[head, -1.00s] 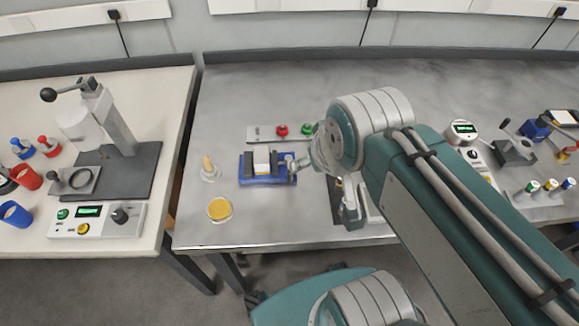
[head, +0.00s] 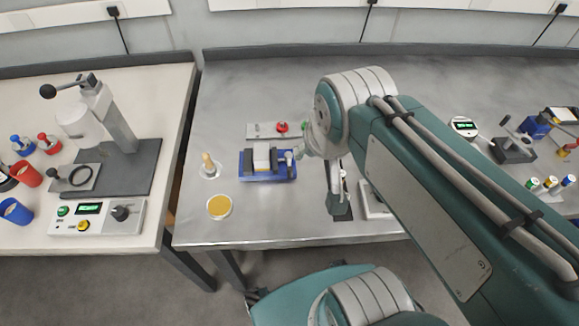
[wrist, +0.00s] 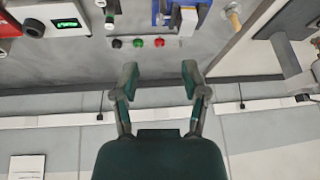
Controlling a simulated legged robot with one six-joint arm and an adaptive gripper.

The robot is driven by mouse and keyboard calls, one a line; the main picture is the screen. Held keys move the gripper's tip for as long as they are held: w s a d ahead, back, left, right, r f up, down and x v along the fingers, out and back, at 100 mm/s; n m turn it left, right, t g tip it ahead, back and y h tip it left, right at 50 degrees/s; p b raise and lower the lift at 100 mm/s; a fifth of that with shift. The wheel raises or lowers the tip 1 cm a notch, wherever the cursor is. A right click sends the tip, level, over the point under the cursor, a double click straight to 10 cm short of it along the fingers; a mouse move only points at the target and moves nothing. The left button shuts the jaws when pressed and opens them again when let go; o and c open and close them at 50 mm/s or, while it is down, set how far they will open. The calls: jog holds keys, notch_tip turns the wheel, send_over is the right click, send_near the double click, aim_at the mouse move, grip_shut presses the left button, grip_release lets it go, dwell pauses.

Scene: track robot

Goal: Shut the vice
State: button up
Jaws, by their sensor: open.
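The vice (head: 268,179) has a blue base and dark jaws and stands on the left part of the grey bench. A pale block (head: 262,158) sits between its jaws. A grey handle (head: 290,158) shows at the vice's right end. In the wrist view, the vice (wrist: 160,14) is at the top edge, partly cut off, with the pale block (wrist: 188,20) beside it. My gripper (wrist: 160,72) is open and empty in the wrist view, apart from the vice. In the head view my arm is just right of the vice, and the fingertips are not clear.
A grey button panel (head: 258,130) lies behind the vice. A press (head: 115,130) stands on the left table. The back of the bench is clear.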

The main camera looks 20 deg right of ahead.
jog(key=w+f+m+g, duration=0.2)
jog(key=w+f+m, duration=0.1)
jog(key=w+m, duration=0.25)
jog(key=m+g, duration=0.3)
jog(key=m, duration=0.4)
send_over(290, 168)
jog(key=shift+n, duration=0.25)
notch_tip(290, 168, down, 7)
jog(key=shift+w+f, duration=0.1)
jog(key=shift+f, duration=0.1)
notch_tip(290, 168, down, 11)
jog(key=shift+r, duration=0.15)
jog(key=shift+c, duration=0.3)
grip_shut()
